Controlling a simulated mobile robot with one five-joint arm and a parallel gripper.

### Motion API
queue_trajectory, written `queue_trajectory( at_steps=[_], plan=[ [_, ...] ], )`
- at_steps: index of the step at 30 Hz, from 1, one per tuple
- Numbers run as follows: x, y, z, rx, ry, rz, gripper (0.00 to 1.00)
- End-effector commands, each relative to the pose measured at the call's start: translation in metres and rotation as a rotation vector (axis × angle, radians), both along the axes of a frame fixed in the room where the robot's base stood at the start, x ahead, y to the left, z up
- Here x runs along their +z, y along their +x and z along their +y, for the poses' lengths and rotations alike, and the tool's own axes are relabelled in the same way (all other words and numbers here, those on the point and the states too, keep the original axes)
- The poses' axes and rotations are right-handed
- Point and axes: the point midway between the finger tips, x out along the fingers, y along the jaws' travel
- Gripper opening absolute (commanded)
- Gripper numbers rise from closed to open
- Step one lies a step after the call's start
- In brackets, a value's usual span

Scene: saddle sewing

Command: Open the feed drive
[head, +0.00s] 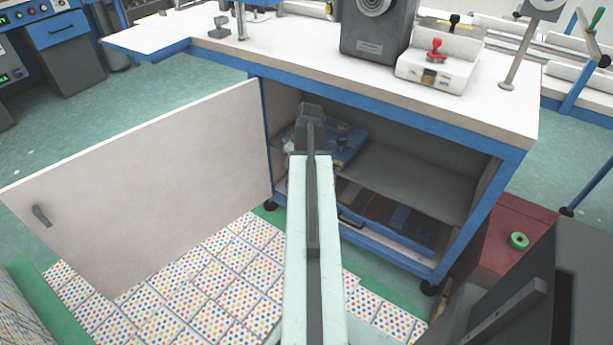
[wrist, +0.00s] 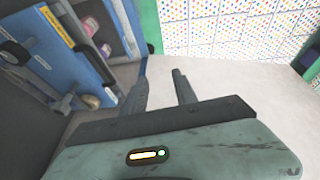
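No part is labelled as the feed drive, so I cannot tell which one it is. The blue-framed cabinet (head: 486,205) under the white worktop stands open. Its large pale door (head: 150,190) is swung out to the left, with a dark handle (head: 41,215) near its far left edge. My gripper (head: 311,115) is at the cabinet opening, close to the hinge side. In the wrist view its two dark fingers (wrist: 160,82) are apart with nothing visible between them. A pale surface (wrist: 230,82), apparently the door, lies beyond the fingers. Contact is not visible.
A blue tool board or case (wrist: 68,45) and other items are inside the cabinet. A lower tray (head: 395,222) holds dark and blue things. A dotted mat (head: 215,285) covers the floor in front. A dark block (head: 520,300) stands at the lower right. A sewing machine (head: 375,35) sits above.

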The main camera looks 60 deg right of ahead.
Motion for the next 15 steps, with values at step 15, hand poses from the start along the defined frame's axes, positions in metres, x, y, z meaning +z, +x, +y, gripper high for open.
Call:
queue_trajectory(
  at_steps=[15],
  plan=[
    [-0.05,-0.077,-0.094,-0.011,-0.093,-0.036,0.34]
  ],
)
